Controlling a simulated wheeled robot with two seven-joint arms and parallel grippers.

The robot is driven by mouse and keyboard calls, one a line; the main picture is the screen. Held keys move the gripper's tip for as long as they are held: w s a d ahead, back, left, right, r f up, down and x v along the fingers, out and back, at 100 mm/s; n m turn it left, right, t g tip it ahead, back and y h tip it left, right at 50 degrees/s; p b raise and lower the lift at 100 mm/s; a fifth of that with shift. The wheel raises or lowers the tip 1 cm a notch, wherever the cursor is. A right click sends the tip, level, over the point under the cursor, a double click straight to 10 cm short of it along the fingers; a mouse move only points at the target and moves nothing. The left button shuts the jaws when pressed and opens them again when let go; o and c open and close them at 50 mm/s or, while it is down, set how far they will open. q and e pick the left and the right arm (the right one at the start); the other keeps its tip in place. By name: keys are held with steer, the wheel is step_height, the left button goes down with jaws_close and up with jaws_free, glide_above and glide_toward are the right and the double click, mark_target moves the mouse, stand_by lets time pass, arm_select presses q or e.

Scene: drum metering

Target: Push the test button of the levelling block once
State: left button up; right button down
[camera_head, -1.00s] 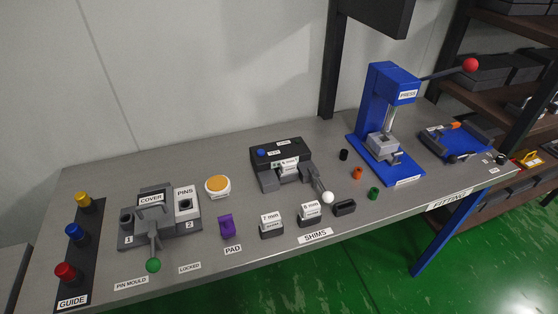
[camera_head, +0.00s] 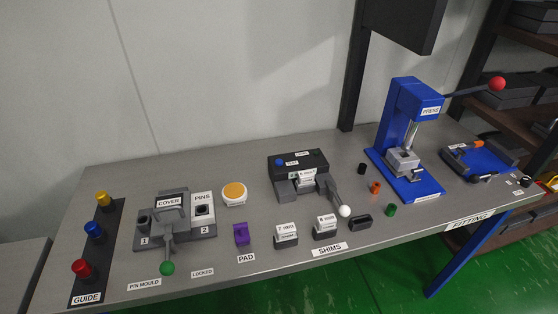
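The levelling block appears to be the dark block (camera_head: 284,178) in the middle of the bench. A blue button (camera_head: 280,162) sits on its top left, with a small white label beside or below it that seems to read TEST. A second small label and a dark spot lie to its right. A shim-like piece with a white label (camera_head: 306,177) stands in the block's front gap. A lever with a white ball (camera_head: 345,211) reaches out from its front right. Neither of my grippers is in view.
The pin mould (camera_head: 174,236) with a green-ball lever stands left, beside a round orange-topped button (camera_head: 234,191). Two labelled shims (camera_head: 286,233) and a purple pad (camera_head: 241,233) lie in front. The blue press (camera_head: 409,130) stands right. Bare bench (camera_head: 120,180) shows at the back left.

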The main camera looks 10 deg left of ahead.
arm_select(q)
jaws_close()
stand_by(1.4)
